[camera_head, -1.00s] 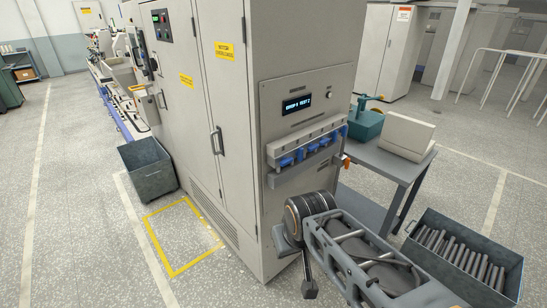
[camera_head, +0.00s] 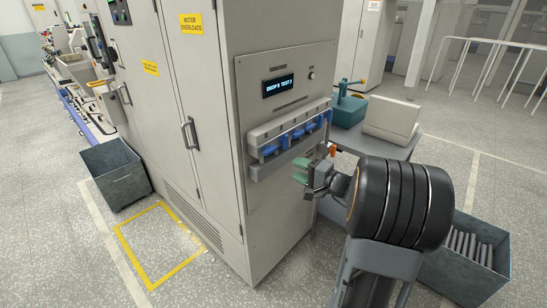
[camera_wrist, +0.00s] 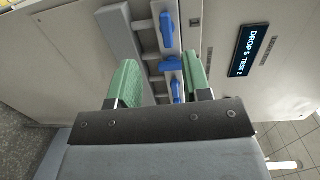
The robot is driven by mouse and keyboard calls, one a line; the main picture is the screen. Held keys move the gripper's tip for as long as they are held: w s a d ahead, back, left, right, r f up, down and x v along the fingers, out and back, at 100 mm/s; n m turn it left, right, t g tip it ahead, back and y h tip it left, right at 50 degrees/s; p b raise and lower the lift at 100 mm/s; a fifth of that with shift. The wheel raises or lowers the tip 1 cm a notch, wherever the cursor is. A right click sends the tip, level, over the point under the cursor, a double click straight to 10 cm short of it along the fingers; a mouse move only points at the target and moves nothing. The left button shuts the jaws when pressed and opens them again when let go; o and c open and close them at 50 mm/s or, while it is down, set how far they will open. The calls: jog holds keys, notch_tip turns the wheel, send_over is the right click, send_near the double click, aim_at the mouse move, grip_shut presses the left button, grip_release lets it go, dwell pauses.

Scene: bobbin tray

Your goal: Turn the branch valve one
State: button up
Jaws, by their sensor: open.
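A valve bank (camera_head: 262,134) with a row of several blue levers (camera_head: 296,139) is mounted on the side of a grey cabinet, below a lit display (camera_head: 278,86). I cannot tell which lever is valve one. My gripper (camera_head: 301,170), with green fingertips, is below and right of the bank, apart from it. In the wrist view my gripper (camera_wrist: 160,80) is open and empty, its two fingers apart. Blue levers (camera_wrist: 172,63) show in line between and beyond the fingers; the lowest (camera_wrist: 176,92) is partly hidden by the gripper body.
A table right of the cabinet carries a teal device (camera_head: 347,110) and a pale box (camera_head: 392,118). A bin of grey rods (camera_head: 487,268) stands behind my arm. A dark bin (camera_head: 116,177) and a yellow floor outline (camera_head: 150,285) lie left, with open floor.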

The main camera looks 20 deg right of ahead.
aim_at(273, 151)
jog(key=shift+m+t+h, duration=0.4)
jog(key=shift+t, duration=0.2)
jog(key=x, duration=0.4)
jog(key=d+p+x, duration=0.1)
jog(key=x, duration=0.3)
jog(key=w+d+p+x, duration=0.1)
jog(key=x, duration=0.4)
jog(key=shift+f, duration=0.1)
grip_shut()
